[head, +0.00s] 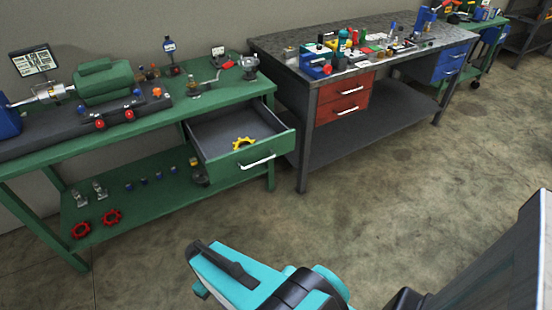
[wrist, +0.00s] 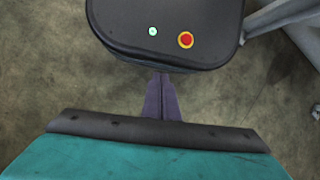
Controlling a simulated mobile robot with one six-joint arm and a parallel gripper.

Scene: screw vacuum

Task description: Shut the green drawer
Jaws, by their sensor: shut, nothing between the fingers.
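The green drawer (head: 272,149) hangs under the right end of the green workbench (head: 160,124) in the head view. It is pulled well out, with its grey inside showing. A yellow gear-shaped part (head: 243,142) is in it near the front. A silver bar handle (head: 257,161) crosses the drawer front. My teal arm is in the foreground of the head view, below the drawer and well apart from it. My gripper (wrist: 161,88) shows in the wrist view with its two dark fingers together and nothing between them. The drawer is not in the wrist view.
A grey bench (head: 345,38) with red drawers (head: 343,99) stands just right of the green drawer, its front leg (head: 303,150) close by. Small parts and red handwheels (head: 112,217) lie on the green lower shelf. The concrete floor (head: 370,190) in front is clear.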

